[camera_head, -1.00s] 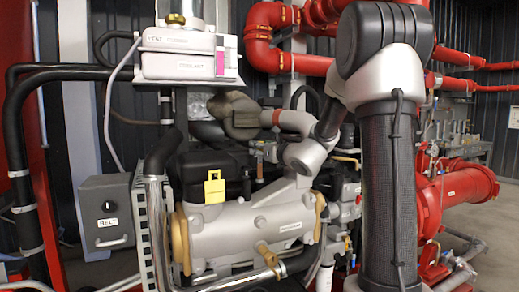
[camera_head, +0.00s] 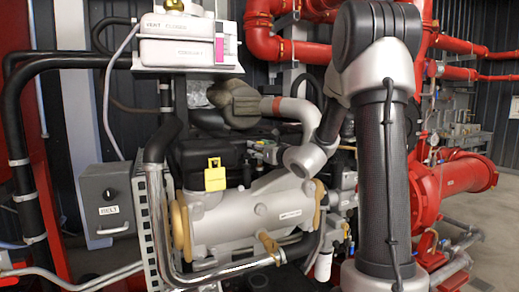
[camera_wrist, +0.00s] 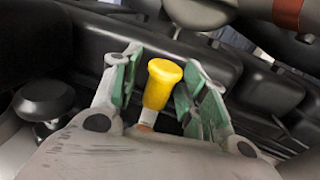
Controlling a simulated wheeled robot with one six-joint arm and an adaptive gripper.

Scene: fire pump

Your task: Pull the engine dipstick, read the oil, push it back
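The yellow dipstick handle (camera_wrist: 163,82), a rounded knob with a flat top, stands up between the two fingers of my gripper (camera_wrist: 162,62) in the wrist view. The fingers have green pads and stand apart on either side of it. A gap shows between the left pad and the handle; the right pad is very close to it, and I cannot tell whether they touch.
A black round knob (camera_wrist: 43,97) is left of my gripper. Dark engine covers (camera_wrist: 265,90) lie close behind and to the right. In the head view a yellow tag-like piece (camera_head: 215,174), a coolant tank (camera_head: 185,48) and a red pipe (camera_head: 455,180) surround the engine.

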